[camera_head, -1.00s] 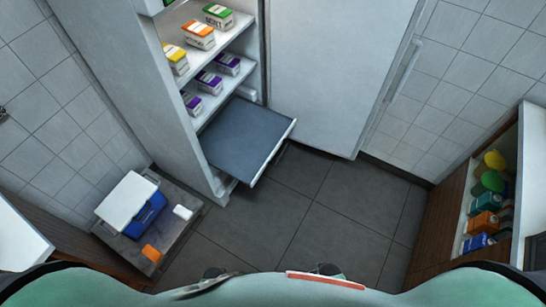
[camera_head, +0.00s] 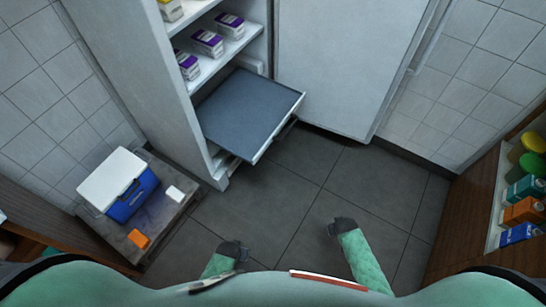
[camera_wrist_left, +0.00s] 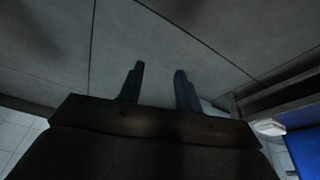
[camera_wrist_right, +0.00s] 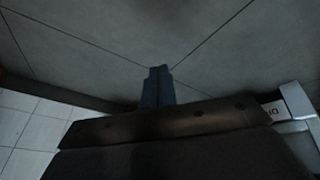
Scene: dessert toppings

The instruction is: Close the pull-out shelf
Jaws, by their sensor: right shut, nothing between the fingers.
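The pull-out shelf (camera_head: 250,108) is a flat grey tray with a pale front edge. It sticks out of the bottom of the open white fridge cabinet (camera_head: 150,80), below shelves of small boxes. My left gripper (camera_head: 238,246) is low in the head view, well short of the shelf; its two fingers stand apart and empty in the left wrist view (camera_wrist_left: 158,75). My right gripper (camera_head: 337,224) is to the right of and nearer than the shelf, clear of it. Its fingers are together with nothing between them in the right wrist view (camera_wrist_right: 158,75).
The fridge door (camera_head: 330,70) stands open to the right. A blue and white cooler (camera_head: 120,185), a white block (camera_head: 175,194) and an orange block (camera_head: 138,239) sit on a low platform at left. A side shelf with colored items (camera_head: 525,190) is at right. The floor between is clear.

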